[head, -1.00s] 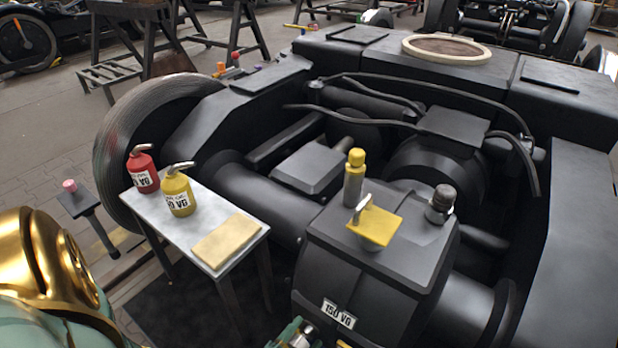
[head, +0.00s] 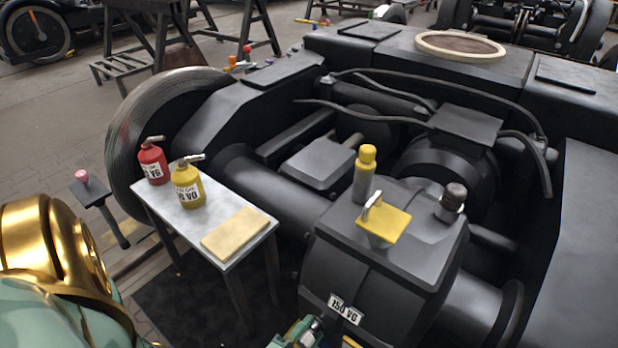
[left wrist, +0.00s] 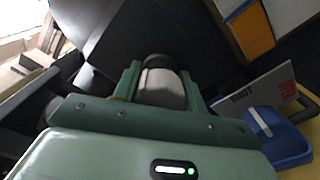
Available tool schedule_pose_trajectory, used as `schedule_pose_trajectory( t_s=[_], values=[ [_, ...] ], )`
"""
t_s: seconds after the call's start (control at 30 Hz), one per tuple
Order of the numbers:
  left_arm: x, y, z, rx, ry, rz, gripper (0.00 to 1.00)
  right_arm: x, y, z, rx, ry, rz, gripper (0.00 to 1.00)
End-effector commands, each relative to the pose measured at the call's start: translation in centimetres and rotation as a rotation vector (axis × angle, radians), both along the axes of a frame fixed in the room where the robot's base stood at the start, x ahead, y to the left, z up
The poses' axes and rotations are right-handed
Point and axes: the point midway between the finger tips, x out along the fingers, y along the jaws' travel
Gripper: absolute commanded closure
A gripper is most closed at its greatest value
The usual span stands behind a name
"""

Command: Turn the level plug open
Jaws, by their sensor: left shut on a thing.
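In the left wrist view, my left gripper (left wrist: 160,92) is shut on a grey round piece with a dark end (left wrist: 162,88), which looks like the level plug. Its green fingers lie on either side of the piece. The plug is hidden in the head view. My right gripper is in neither view.
On the case stand a yellow-topped fitting (head: 365,170), a yellow flap (head: 385,223) and a dark-capped fitting (head: 453,200). A side table (head: 225,268) holds a red can (head: 152,164), a yellow can (head: 188,187) and a tan pad (head: 235,233). A blue tray (left wrist: 285,140) is at right.

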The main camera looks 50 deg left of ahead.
Motion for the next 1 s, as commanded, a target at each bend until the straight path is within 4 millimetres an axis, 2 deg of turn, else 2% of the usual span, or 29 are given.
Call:
schedule_pose_trajectory(
  t_s=[1.0],
  values=[
    [-0.26,-0.19,-0.51,0.934,0.232,-0.004,0.81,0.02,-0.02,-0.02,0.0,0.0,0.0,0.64]
  ],
)
